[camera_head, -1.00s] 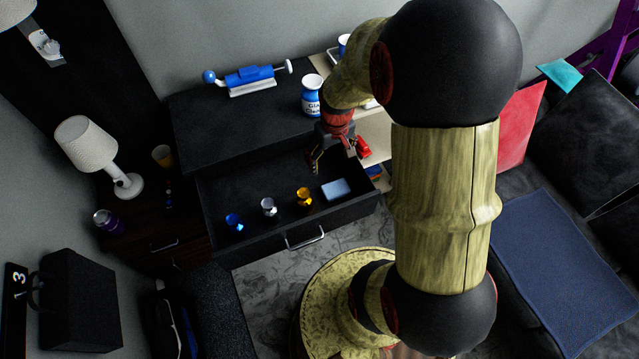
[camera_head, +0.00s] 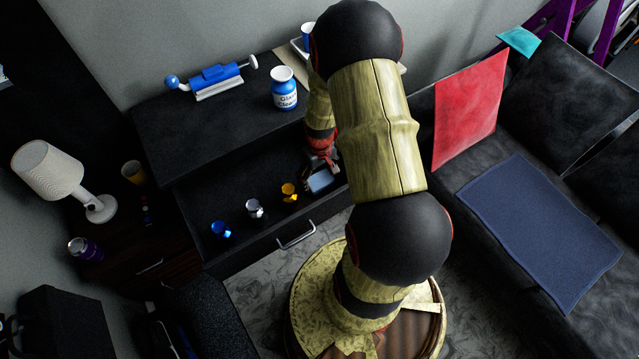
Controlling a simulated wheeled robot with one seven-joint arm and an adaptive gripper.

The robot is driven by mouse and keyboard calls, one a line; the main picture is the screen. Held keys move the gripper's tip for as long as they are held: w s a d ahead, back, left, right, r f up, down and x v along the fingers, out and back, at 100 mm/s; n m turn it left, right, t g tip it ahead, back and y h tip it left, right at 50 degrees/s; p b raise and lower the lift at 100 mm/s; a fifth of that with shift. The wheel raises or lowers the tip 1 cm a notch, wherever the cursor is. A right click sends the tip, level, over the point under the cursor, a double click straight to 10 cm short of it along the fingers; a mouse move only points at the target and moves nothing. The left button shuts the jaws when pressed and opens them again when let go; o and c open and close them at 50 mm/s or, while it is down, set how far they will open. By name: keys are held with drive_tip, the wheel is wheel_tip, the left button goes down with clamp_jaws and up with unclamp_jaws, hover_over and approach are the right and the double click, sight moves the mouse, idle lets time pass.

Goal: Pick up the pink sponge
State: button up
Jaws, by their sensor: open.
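I see no pink sponge in this view. A light blue, sponge-like block (camera_head: 319,182) lies in the open black drawer (camera_head: 262,243), near its right end. My gripper (camera_head: 321,170) is over the block, fingers pointing down, with one finger at its left side. The jaws are open. My arm covers part of the gripper and the drawer's right end, so I cannot tell whether the fingers touch the block.
Gold (camera_head: 289,192), silver (camera_head: 254,208) and blue (camera_head: 220,230) small objects stand in the drawer left of the block. A blue-and-white jar (camera_head: 284,90) and a blue device (camera_head: 215,78) stand on the dresser top (camera_head: 165,135). A white lamp (camera_head: 48,170) stands at left.

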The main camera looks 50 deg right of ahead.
sight(320, 180)
drive_tip(key=shift+f, duration=0.8)
drive_tip(key=shift+r, duration=0.1)
drive_tip(key=shift+c, duration=0.5)
drive_tip(key=c, duration=0.7)
drive_tip(key=shift+r, duration=0.1)
wheel_tip(320, 180, up, 18)
drive_tip(key=p, duration=0.5)
